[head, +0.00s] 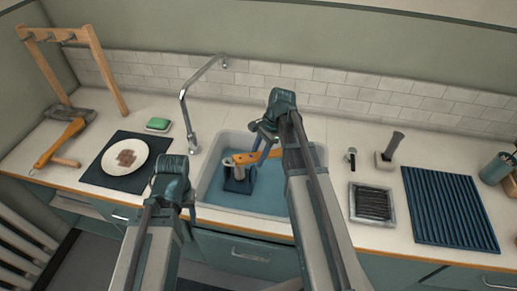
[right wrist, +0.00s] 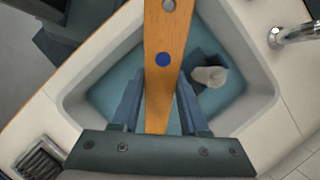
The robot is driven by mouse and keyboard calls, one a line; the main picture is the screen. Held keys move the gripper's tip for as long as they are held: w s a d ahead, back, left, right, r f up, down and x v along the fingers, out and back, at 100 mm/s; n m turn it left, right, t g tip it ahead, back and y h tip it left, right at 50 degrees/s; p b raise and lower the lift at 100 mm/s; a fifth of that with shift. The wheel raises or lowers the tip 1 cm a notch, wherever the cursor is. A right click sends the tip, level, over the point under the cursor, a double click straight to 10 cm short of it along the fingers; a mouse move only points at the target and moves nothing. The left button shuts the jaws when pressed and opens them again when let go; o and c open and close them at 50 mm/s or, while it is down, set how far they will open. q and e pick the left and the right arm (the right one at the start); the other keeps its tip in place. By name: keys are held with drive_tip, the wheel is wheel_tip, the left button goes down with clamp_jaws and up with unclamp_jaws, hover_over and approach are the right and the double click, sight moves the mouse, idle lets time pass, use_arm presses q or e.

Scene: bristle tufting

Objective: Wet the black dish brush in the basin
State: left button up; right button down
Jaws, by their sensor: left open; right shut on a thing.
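My right gripper (head: 264,140) is above the basin and shut on an orange wooden handle (head: 257,156). In the right wrist view the handle (right wrist: 160,95) runs between the fingers, with a blue dot and a hole toward its far end. I cannot clearly make out a black bristle head on it. The basin (head: 207,192) holds blue water. A dark block (head: 240,183) with a pale grey cylinder (right wrist: 210,76) is in the basin, partly behind the handle in the head view. My left gripper (head: 171,172) is open and empty, left of the basin in front of the counter.
A chrome tap (head: 185,110) stands behind the basin's left side. Left are a dark mat (head: 97,177) with a stained plate (head: 126,157), a green sponge (head: 158,124) and an orange-handled tool (head: 62,138) by a wooden rack. Right are a tray (head: 373,205) and a ribbed blue mat (head: 450,205).

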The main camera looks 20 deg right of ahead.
wheel_tip(320, 180, down, 17)
drive_tip(key=b, duration=1.7)
drive_tip(key=shift+f+b, duration=0.2)
drive_tip(key=shift+b, duration=0.15)
drive_tip(key=shift+w+r, duration=0.1)
drive_tip(key=shift+r, duration=0.05)
wheel_tip(320, 180, up, 16)
drive_tip(key=p, duration=1.6)
idle(2.1)
wheel_tip(320, 180, up, 4)
drive_tip(key=p, duration=0.4)
